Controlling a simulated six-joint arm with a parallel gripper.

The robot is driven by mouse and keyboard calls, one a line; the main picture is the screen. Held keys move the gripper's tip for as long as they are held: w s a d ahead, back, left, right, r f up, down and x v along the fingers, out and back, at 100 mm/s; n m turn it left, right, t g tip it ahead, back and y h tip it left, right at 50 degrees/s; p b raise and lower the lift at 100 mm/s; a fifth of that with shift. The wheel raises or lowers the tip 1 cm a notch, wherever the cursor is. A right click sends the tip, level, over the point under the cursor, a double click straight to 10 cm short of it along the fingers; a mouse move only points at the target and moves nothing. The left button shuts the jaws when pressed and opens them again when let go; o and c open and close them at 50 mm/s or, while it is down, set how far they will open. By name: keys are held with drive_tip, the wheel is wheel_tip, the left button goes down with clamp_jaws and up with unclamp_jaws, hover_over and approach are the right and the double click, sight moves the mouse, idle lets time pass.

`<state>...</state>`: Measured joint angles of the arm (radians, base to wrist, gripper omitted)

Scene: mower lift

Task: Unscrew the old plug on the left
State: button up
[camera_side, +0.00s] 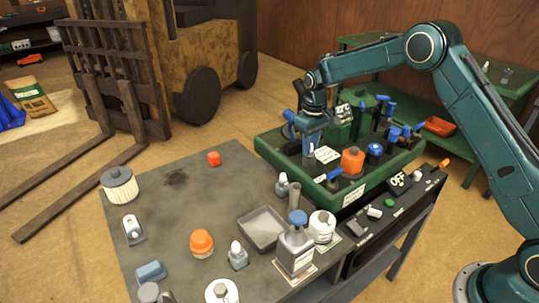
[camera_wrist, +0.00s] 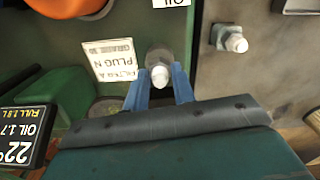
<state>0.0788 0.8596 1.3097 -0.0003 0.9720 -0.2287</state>
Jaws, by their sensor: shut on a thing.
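The old plug (camera_wrist: 160,72), a grey metal body with a white tip, sits between my gripper's two blue fingers in the wrist view. My gripper (camera_wrist: 160,92) is shut on it. In the side view my gripper (camera_side: 309,146) points down at the near left part of the green mower deck (camera_side: 385,165). The plug is small and partly hidden there.
An orange cap (camera_side: 352,162) and blue caps stand on the deck near my gripper. The grey table (camera_side: 165,205) holds an empty tray (camera_side: 263,228), a grey bottle (camera_side: 295,250), a white jar (camera_side: 322,228) and a ribbed filter (camera_side: 119,187). Its back left is mostly clear.

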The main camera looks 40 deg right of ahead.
drive_tip(key=shift+r, duration=1)
drive_tip(key=shift+r, duration=0.25)
drive_tip(key=shift+r, duration=2.45)
